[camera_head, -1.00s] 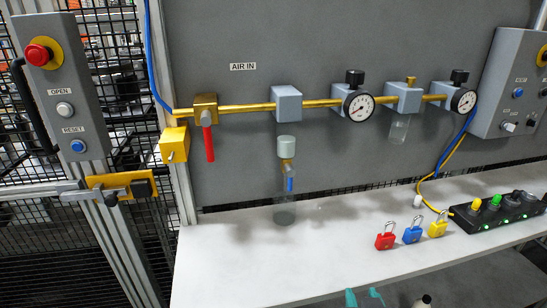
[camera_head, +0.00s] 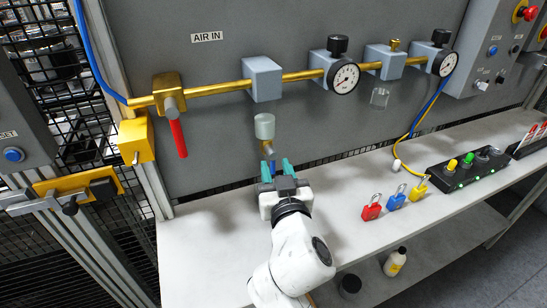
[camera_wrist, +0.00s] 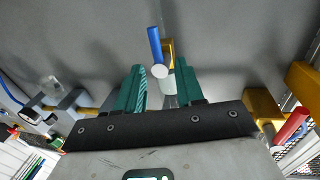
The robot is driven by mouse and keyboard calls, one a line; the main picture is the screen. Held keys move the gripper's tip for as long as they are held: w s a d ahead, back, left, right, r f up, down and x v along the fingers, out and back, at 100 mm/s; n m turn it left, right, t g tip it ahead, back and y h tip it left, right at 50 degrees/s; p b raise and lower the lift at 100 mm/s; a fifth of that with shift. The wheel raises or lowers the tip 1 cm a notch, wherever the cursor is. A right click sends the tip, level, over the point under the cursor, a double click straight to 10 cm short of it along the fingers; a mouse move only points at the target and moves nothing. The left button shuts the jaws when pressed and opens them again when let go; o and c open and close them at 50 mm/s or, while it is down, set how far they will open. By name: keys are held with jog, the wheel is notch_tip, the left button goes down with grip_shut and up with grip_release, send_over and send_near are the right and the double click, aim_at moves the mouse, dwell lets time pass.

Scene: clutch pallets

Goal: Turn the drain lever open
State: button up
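The drain lever is a small blue handle on a brass drain valve, below a pale cup (camera_head: 264,127) under the left grey block. In the head view the lever (camera_head: 272,165) is mostly hidden by my gripper (camera_head: 278,168). In the wrist view the blue lever (camera_wrist: 154,45) is clear, with a pale round end and the brass valve (camera_wrist: 169,52) beside it. My gripper (camera_wrist: 160,68) has two teal fingers, spread apart, with the lever lying around and beyond the gap at their tips. The fingers look open; contact with the lever cannot be told.
A brass air pipe (camera_head: 219,89) runs along the grey panel, with a red-handled valve (camera_head: 178,137) at left and gauges (camera_head: 346,78) at right. Red (camera_head: 371,208), blue (camera_head: 397,197) and yellow (camera_head: 419,187) padlocks stand on the white bench (camera_head: 205,265), right of my arm.

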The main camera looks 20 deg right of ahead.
jog(key=shift+w+d, duration=0.15)
jog(key=shift+w, duration=0.55)
jog(key=shift+w+d, duration=0.15)
jog(key=shift+w, duration=0.55)
grip_shut()
